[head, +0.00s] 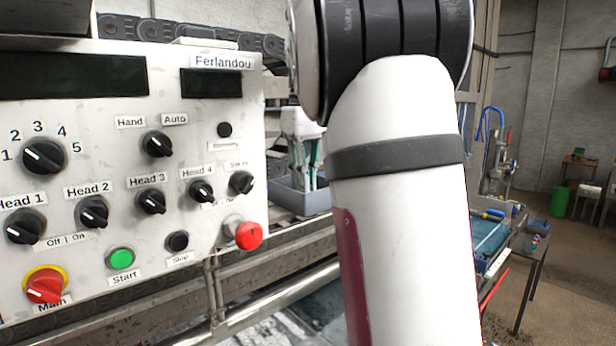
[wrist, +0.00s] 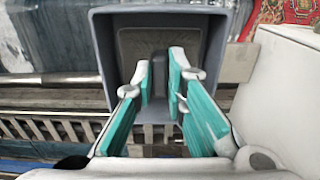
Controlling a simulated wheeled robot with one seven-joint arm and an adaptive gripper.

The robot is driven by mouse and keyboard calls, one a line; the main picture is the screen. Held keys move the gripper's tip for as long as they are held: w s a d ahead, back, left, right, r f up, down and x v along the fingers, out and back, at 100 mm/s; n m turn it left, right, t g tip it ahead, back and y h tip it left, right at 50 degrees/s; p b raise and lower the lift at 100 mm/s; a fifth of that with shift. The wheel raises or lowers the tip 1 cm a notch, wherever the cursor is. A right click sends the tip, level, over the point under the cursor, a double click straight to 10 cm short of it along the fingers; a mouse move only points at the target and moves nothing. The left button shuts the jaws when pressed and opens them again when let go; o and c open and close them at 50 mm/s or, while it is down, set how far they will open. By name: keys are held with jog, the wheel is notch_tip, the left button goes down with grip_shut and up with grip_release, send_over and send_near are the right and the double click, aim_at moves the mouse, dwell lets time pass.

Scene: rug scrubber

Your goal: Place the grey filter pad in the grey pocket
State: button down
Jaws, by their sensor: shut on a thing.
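My gripper (head: 306,172) shows in the head view beside the arm, its teal-padded fingers reaching down into a grey open-topped box, which looks like the grey pocket (head: 283,197). In the wrist view the fingertips (wrist: 161,72) are inside the walls of this grey pocket (wrist: 105,50), with a narrow gap between them. A dull grey-brown rectangular piece, which looks like the grey filter pad (wrist: 140,42), lies just beyond the fingertips, and the gripper is shut on it. The grip itself is small and dim. Whether the pad touches the pocket's floor cannot be told.
A control panel (head: 130,170) with knobs and a red button stands at the left, close to the gripper. A machine rail (head: 290,285) runs below the pocket. A patterned red rug (wrist: 290,10) shows at the wrist view's upper right. A worktable (head: 492,245) stands at the right.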

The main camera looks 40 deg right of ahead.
jog(key=c, duration=1.6)
grip_release()
jog(key=shift+f, duration=0.1)
notch_tip(320, 180, up, 12)
jog(key=p, duration=0.1)
